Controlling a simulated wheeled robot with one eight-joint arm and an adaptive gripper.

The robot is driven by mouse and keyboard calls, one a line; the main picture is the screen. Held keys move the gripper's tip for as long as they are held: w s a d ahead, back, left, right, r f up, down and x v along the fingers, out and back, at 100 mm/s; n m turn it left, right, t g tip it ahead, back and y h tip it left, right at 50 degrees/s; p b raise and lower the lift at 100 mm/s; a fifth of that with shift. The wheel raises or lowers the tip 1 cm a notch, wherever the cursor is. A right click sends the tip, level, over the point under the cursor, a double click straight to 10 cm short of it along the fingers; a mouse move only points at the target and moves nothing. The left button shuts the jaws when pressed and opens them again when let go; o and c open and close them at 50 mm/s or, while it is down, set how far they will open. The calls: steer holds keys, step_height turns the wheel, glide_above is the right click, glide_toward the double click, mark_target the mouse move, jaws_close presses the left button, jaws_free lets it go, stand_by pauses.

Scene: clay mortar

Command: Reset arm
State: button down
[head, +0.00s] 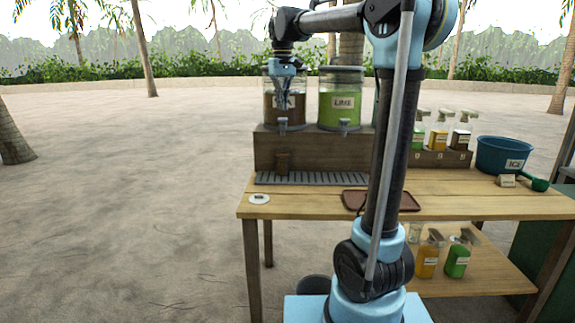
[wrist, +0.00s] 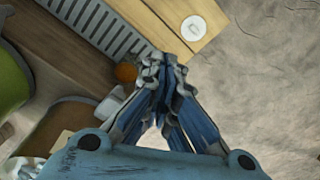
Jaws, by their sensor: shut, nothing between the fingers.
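My gripper (head: 283,100) hangs pointing down in front of the left drink dispenser (head: 271,108), which holds dark brown liquid. Its fingers are shut with nothing between them. In the wrist view my gripper (wrist: 163,70) shows its fingertips together, above the table edge region. My arm rises from the base at the right of centre and bends over to the left at the top. The dispenser's label is partly hidden behind the fingers.
A green LIME dispenser (head: 341,102) stands to the right on a wooden stand (head: 300,152). A brown tray (head: 410,202), spray bottles (head: 439,134) and a blue ICE tub (head: 502,153) are further right.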

steer(key=s+d+f+m+t, duration=0.1)
steer(key=s+d+f+m, duration=0.2)
steer(key=s+d+f, duration=1.3)
steer(key=s+d+f+m, duration=0.1)
steer(key=s+d+f, duration=0.1)
steer(key=s+f, duration=0.6)
steer(key=s+d+f+m+t, duration=0.1)
steer(key=s+d+f, duration=0.2)
steer(key=s+f, duration=0.5)
steer(key=shift+s+f, duration=0.15)
steer(key=shift+f, duration=0.75)
steer(key=shift+d, duration=0.1)
steer(key=shift+w+f, duration=0.2)
steer(key=shift+w, duration=0.25)
